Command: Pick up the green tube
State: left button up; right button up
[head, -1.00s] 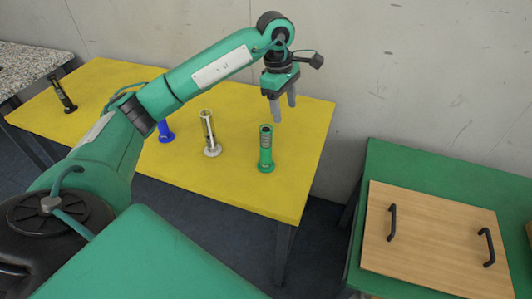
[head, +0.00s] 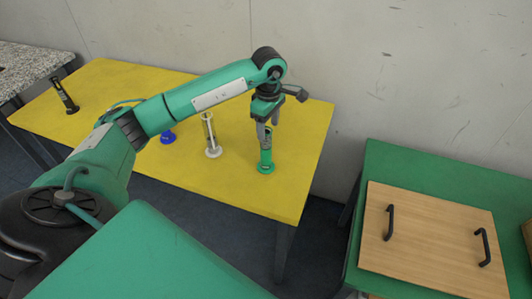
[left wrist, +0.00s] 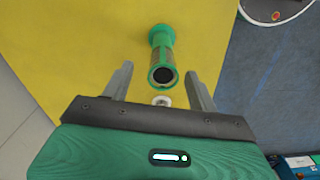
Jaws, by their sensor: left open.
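The green tube (head: 266,157) stands upright on its round base on the yellow table (head: 240,196), near the table's right end. My left gripper (head: 266,127) is just above it, pointing down, with its fingers about the tube's top in the head view. In the left wrist view the gripper (left wrist: 159,82) is open, and the green tube (left wrist: 162,52) shows its dark open top between and a little beyond the fingertips. I cannot tell if the fingers overlap the tube in height. My right gripper is not in view.
A white tube (head: 210,136) stands left of the green one. A blue tube (head: 167,136) is partly hidden behind my left arm. A black tube (head: 64,96) stands at the far left. A green table (head: 450,172) with a wooden board (head: 430,235) with black handles is at right.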

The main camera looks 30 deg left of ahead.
aim_at(266, 150)
pick_arm(q)
jog(key=f, duration=0.1)
jog(key=f+p, duration=0.1)
jog(key=f, duration=0.2)
jog(key=shift+s+a+f, duration=0.1)
jog(key=shift+s+a, duration=0.1)
jog(key=shift+s, duration=0.05)
grip_shut()
